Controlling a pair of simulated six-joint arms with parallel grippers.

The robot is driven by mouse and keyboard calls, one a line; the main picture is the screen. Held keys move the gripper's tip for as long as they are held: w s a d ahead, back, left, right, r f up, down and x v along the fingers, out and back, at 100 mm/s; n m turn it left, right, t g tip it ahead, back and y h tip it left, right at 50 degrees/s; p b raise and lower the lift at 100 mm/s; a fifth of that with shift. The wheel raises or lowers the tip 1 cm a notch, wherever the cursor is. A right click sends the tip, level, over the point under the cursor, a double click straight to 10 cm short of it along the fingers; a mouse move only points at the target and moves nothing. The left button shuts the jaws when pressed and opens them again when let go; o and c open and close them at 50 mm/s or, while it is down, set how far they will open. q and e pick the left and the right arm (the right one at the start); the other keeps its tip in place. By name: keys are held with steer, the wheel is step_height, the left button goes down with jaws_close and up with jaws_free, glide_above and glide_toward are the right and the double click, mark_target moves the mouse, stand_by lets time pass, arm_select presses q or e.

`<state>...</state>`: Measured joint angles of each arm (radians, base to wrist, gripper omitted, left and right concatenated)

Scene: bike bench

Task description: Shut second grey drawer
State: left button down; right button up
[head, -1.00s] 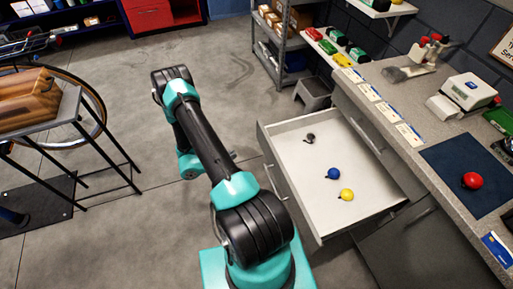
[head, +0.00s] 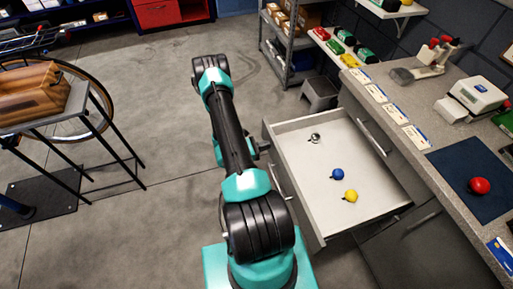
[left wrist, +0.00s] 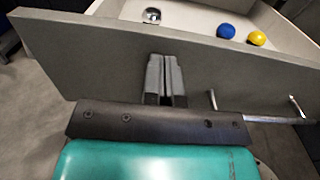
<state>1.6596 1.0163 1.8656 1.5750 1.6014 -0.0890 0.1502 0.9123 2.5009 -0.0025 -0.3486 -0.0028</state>
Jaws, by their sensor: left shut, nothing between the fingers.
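The grey drawer (head: 375,172) stands pulled out from the bench cabinet, below a closed grey front. A silver bell-like piece (head: 315,138), a blue ball-like piece (head: 337,174) and a yellow one (head: 351,196) lie inside it. My left gripper (head: 264,148) is at the outer side of the drawer front, near its far end. In the left wrist view the fingers (left wrist: 165,62) are shut and empty, pointing at the drawer front (left wrist: 90,55). I cannot tell whether they touch it. The bar handle (left wrist: 265,119) is right of the fingers. My right gripper is out of view.
The worktop (head: 415,150) holds a dark mat (head: 470,165) with a red round piece (head: 480,186). A grey step stool (head: 319,92) stands beyond the drawer. The floor between is clear.

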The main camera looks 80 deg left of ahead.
arm_select(q)
steer(key=shift+w, duration=0.35)
steer(key=shift+w, duration=0.1)
